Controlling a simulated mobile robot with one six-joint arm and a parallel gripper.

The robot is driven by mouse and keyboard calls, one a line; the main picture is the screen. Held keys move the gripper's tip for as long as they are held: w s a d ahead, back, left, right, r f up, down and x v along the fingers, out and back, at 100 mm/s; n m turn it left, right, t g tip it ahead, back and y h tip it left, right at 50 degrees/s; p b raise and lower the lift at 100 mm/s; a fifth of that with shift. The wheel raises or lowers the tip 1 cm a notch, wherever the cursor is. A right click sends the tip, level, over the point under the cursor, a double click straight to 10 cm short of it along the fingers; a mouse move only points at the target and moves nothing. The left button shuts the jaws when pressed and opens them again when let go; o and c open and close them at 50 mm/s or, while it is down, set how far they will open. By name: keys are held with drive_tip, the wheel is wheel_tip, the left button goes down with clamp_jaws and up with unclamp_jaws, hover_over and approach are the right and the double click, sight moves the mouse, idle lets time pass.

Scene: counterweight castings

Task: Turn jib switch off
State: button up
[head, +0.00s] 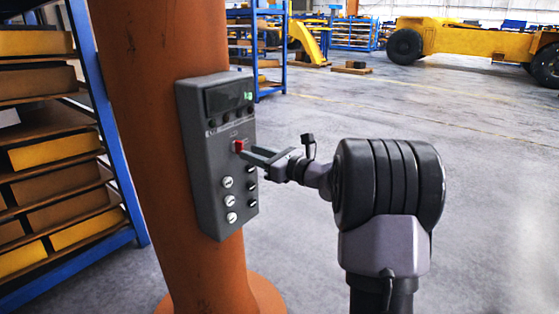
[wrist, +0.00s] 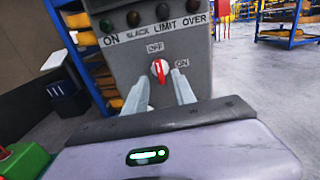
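The grey control box (head: 216,150) is fixed to an orange column. Its jib switch is a small red knob (head: 239,146), seen closer in the wrist view (wrist: 159,70) on a pale round base. OFF is printed above it and ON to its right. The knob's red bar stands nearly upright, leaning slightly; which label it is set to I cannot tell. My gripper (head: 246,152) is at the knob, its fingers apart on either side of it in the wrist view (wrist: 164,82). Whether a finger touches the knob is unclear.
Several white round knobs (head: 229,200) sit lower on the box, with black ones beside them. The orange column (head: 150,130) stands behind. A blue shelf rack (head: 112,150) with yellow castings is at left. Open floor (head: 400,110) lies to the right; a yellow vehicle (head: 480,42) is far back.

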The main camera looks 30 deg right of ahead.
drive_tip(key=p+v, duration=0.2)
drive_tip(key=v, duration=1.1)
drive_tip(key=shift+s, duration=0.3)
drive_tip(key=shift+r, duration=0.1)
drive_tip(key=s+a+n+g+y, duration=0.1)
drive_tip(key=s+a+n+g, duration=0.25)
drive_tip(key=a, duration=0.45)
drive_tip(key=s+a+f+n+g+y, duration=0.1)
drive_tip(key=s+a+n+g, duration=0.15)
drive_tip(key=a+n, duration=0.4)
drive_tip(key=s+a+n+g+y, duration=0.1)
drive_tip(key=s+a+n+g, duration=0.15)
drive_tip(key=a, duration=0.75)
drive_tip(key=s+a+f+n+g+h, duration=0.1)
drive_tip(key=s+a+f+n+h, duration=0.1)
drive_tip(key=s+n, duration=0.5)
drive_tip(key=s+a+f+n+g+h, duration=0.1)
drive_tip(key=s+a+f+n+h, duration=0.1)
drive_tip(key=s+n+h, duration=0.3)
drive_tip(key=s+f+n, duration=0.1)
drive_tip(key=s+n, duration=0.2)
drive_tip(key=s, duration=0.1)
drive_tip(key=shift+a+g, duration=0.25)
drive_tip(key=shift+g, duration=0.1)
